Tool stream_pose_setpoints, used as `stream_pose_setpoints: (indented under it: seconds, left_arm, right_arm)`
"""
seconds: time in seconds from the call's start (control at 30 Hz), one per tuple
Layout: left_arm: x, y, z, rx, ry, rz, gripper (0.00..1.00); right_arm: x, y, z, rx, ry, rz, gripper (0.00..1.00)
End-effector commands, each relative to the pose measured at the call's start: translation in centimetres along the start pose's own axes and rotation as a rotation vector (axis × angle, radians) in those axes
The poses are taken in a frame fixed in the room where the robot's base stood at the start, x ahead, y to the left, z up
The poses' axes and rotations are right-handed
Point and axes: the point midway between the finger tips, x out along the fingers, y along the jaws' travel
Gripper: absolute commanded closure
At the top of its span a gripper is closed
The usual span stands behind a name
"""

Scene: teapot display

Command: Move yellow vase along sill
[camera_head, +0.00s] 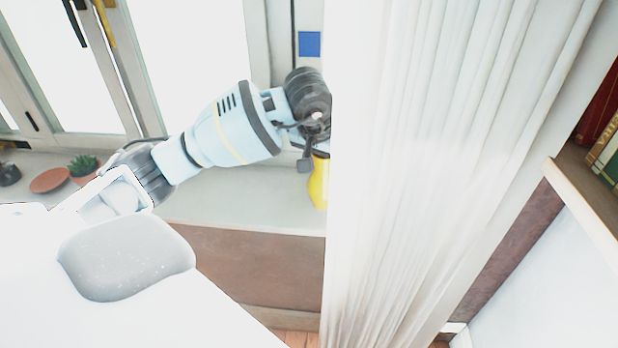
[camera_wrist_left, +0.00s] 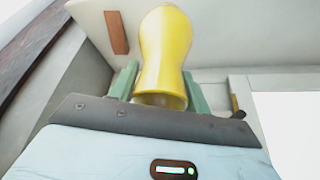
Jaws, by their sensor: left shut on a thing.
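The yellow vase (camera_head: 319,182) shows partly in the head view, at the left edge of the white curtain, which hides part of it. It stands at or just above the sill (camera_head: 250,200); I cannot tell if it touches. In the left wrist view the yellow vase (camera_wrist_left: 166,55) sits between the two green fingers of my left gripper (camera_wrist_left: 160,88), with its open mouth towards the camera. My left gripper is shut on the vase. In the head view its fingers are mostly hidden by the wrist and the curtain. My right gripper is not in view.
A white curtain (camera_head: 430,180) hangs right beside the vase and my left wrist. A potted succulent (camera_head: 83,166), a terracotta saucer (camera_head: 50,180) and a dark small pot (camera_head: 9,174) stand on the sill at the left. A bookshelf (camera_head: 585,190) is at the right. The sill left of the vase looks clear.

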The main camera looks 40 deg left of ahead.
Motion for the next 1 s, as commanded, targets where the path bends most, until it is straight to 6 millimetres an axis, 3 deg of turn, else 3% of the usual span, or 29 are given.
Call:
stream_pose_setpoints:
  seconds: [0.2, 0.47, 0.73, 1.0]
  left_arm:
    - [2.7, 0.0, 1.1, -0.001, 0.001, 0.002, 1.00]
    - [3.3, 0.0, 1.3, -0.001, 0.002, 0.001, 1.00]
    - [6.2, 0.0, 2.6, -0.001, 0.001, 0.002, 1.00]
    - [6.5, 0.0, 2.6, 0.000, 0.004, 0.001, 1.00]
  right_arm:
    - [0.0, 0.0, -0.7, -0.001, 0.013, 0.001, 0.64]
    - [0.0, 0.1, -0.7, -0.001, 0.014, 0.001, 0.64]
    - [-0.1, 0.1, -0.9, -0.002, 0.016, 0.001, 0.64]
    - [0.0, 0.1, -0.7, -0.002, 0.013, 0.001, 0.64]
